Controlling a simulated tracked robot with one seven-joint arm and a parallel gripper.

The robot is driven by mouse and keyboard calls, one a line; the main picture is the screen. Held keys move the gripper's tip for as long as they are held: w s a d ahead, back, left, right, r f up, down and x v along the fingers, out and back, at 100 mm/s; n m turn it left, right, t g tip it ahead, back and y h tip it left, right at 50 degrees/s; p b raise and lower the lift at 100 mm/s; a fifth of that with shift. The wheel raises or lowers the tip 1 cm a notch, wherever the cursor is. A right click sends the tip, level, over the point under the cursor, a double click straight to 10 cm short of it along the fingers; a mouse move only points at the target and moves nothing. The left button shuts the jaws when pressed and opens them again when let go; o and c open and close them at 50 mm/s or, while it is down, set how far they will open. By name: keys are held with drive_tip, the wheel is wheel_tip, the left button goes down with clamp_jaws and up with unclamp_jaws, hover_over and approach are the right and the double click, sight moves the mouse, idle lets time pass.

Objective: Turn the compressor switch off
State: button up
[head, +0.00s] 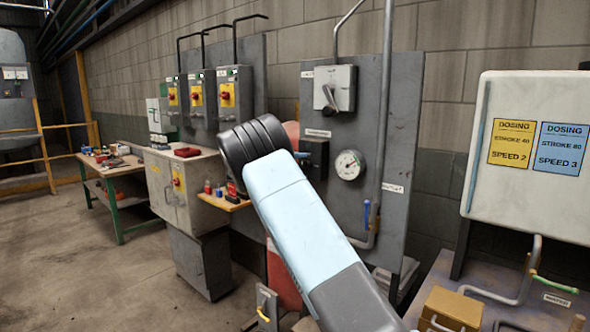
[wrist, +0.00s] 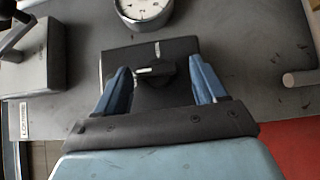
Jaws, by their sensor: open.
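A black switch box (head: 315,153) is mounted on the grey panel, left of the gauge; its label is too small to read. In the wrist view this black box (wrist: 118,62) carries a black rotary knob (wrist: 165,72) with a white mark lying roughly sideways in the picture. A separate light mark shows on the box above the knob. My gripper (wrist: 159,66) is open, with one blue finger on each side of the knob. Gaps show between fingers and knob, but their depth is unclear.
A round gauge (head: 349,165) sits close beside the black box. A grey box with a lever handle (head: 335,90) is above it. A vertical pipe (head: 384,110) runs right of the gauge. Enclosures with red knobs (head: 228,95) stand left; a white dosing board (head: 530,190) stands right.

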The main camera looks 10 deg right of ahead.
drive_tip(key=w+a, duration=0.2)
drive_tip(key=a, duration=1.1)
drive_tip(key=shift+a+f, duration=0.2)
drive_tip(key=shift+a, duration=0.05)
drive_tip(key=shift+w+d, duration=0.1)
drive_tip(key=s+d+r+n+y, duration=0.1)
drive_tip(key=s+d+r+y, duration=0.1)
drive_tip(key=s+d+y, duration=0.3)
drive_tip(key=s+d+r, duration=0.2)
drive_tip(key=d+r, duration=0.1)
drive_tip(key=d, duration=0.5)
drive_tip(key=s+d+r+t+y, duration=0.15)
drive_tip(key=s+d+y, duration=0.35)
drive_tip(key=s, duration=0.7)
drive_tip(key=s+a+f+t+y, duration=0.2)
drive_tip(key=s, duration=0.9)
drive_tip(key=s+a+f+t+y, duration=0.2)
drive_tip(key=s+y, duration=0.1)
drive_tip(key=s, duration=0.8)
drive_tip(key=s+a+f+t+y, duration=0.1)
drive_tip(key=s+f+t+y, duration=0.2)
drive_tip(key=s, duration=0.8)
drive_tip(key=shift+s+a+n, duration=0.2)
drive_tip(key=shift+a+n, duration=0.1)
drive_tip(key=shift+a, duration=0.1)
